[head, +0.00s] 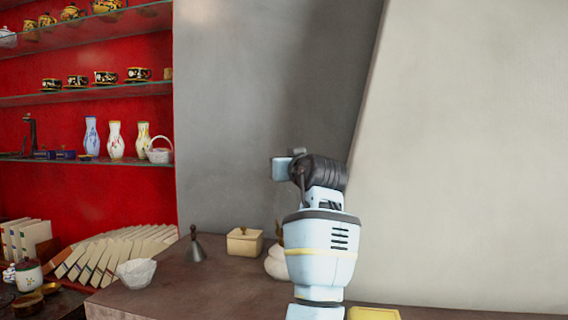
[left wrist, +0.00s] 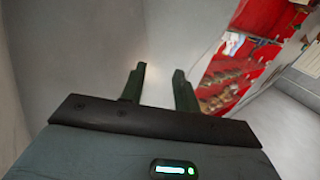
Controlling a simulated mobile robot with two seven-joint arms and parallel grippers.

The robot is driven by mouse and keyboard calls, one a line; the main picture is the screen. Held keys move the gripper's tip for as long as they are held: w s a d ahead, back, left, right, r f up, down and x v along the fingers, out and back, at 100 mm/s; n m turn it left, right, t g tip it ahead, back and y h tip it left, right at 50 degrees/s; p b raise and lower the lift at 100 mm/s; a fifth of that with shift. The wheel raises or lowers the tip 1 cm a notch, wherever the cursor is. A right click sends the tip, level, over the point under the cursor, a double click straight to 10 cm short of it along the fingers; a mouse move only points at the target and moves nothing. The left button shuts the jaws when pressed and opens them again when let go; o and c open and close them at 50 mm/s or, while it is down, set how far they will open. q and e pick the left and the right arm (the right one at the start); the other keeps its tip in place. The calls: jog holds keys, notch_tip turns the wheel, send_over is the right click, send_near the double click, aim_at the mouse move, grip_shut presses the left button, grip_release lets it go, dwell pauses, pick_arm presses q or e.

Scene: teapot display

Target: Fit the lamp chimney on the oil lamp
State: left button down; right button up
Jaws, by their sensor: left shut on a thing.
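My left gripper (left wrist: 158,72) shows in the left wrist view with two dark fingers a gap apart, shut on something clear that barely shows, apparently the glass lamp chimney. In the head view, the left gripper (head: 282,168) is raised above the table, its fingers hard to make out. A faint see-through outline seems to hang below it. A white rounded body (head: 275,266) with a brownish upper part, apparently the oil lamp, stands on the table below the gripper. My forearm hides its right side. My right gripper is out of view.
The brown table (head: 190,290) holds a grey bell (head: 195,248), a cream lidded box (head: 244,242) and a white faceted bowl (head: 136,273). A yellow object (head: 373,313) is partly cut off at the bottom. Shelves with vases stand at left; a grey wall is behind.

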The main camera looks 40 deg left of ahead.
pick_arm(q)
jog(key=c, duration=1)
grip_release()
jog(key=shift+c, duration=0.2)
jog(key=shift+r, duration=0.25)
jog(key=v, duration=1.2)
jog(key=shift+r+b, duration=0.35)
jog(key=shift+b, duration=0.05)
